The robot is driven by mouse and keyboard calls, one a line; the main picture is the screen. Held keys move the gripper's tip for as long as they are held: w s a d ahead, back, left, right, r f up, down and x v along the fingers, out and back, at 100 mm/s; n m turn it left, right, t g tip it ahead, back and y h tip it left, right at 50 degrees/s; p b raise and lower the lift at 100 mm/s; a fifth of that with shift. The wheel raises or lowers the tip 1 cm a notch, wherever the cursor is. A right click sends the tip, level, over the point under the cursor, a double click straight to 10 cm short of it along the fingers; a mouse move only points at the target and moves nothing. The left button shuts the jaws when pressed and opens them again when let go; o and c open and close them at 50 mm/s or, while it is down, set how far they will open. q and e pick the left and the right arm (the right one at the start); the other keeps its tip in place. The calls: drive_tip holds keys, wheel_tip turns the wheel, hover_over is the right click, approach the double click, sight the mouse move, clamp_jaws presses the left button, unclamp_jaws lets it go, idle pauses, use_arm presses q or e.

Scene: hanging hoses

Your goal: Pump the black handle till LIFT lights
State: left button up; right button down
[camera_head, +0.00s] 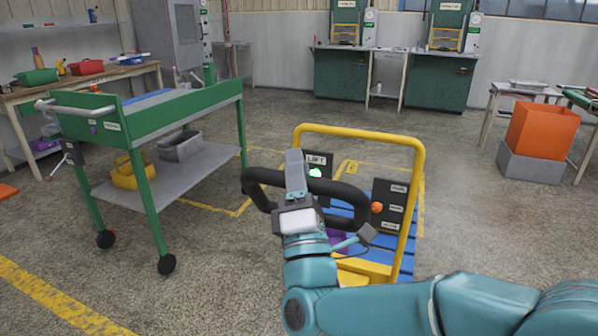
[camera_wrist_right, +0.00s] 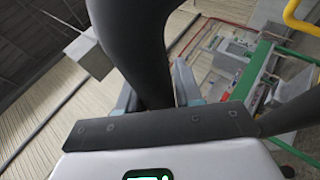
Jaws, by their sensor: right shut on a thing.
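The black handle (camera_head: 348,191) is a rounded loop in front of the yellow frame (camera_head: 360,133) of a cart or pallet truck. My right gripper (camera_head: 296,172) is shut on the handle's upper bar, left of its middle. In the right wrist view the handle (camera_wrist_right: 137,45) runs between the fingers. A small label (camera_head: 317,160) behind the handle seems to read LIFT. A bright green lamp (camera_head: 316,173) shows just below it, partly hidden by the handle. My left gripper is not in view.
A dark panel (camera_head: 390,205) with an orange knob (camera_head: 377,207) and labels is on the frame's right. Blue slats (camera_head: 407,262) lie behind it. A green wheeled cart (camera_head: 150,130) stands left. An orange bin (camera_head: 540,130) stands at the right. The floor between is open.

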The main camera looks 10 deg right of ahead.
idle(0.3)
drive_tip(key=c, duration=0.8)
unclamp_jaws()
drive_tip(key=shift+c, duration=0.2)
drive_tip(key=b+v, duration=0.4)
drive_tip(key=v, duration=1.2)
drive_tip(key=shift+s, duration=0.2)
